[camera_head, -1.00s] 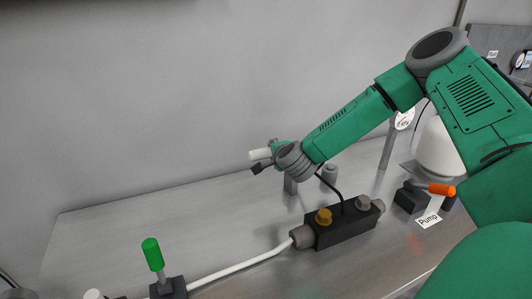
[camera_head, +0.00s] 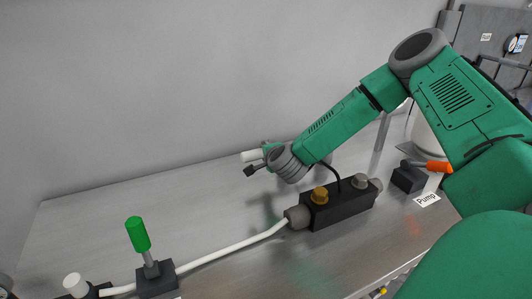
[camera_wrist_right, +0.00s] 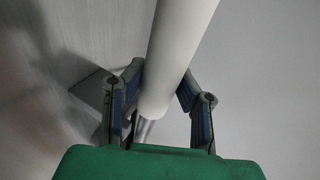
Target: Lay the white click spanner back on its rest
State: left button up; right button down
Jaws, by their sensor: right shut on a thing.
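The white click spanner (camera_wrist_right: 180,55) is a thick white cylinder that runs between the fingers of my right gripper (camera_wrist_right: 160,98) in the right wrist view. My right gripper (camera_head: 261,161) is shut on it. My left gripper is not in view.
A black block (camera_head: 340,207) with brass and grey knobs sits on the metal bench (camera_head: 110,205), joined by a white tube (camera_head: 235,247) to a green-handled valve (camera_head: 139,236). An orange-handled valve (camera_head: 437,166) stands by a Pump label (camera_head: 427,200). The back left bench is clear.

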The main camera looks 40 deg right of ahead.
jog(key=shift+f+b, duration=0.3)
dwell(0.5)
jog(key=c, duration=1.2)
grip_release()
jog(key=shift+s+f, duration=0.15)
jog(key=v, duration=1.1)
jog(key=shift+s+a+r, duration=0.2)
jog(key=shift+s, duration=0.1)
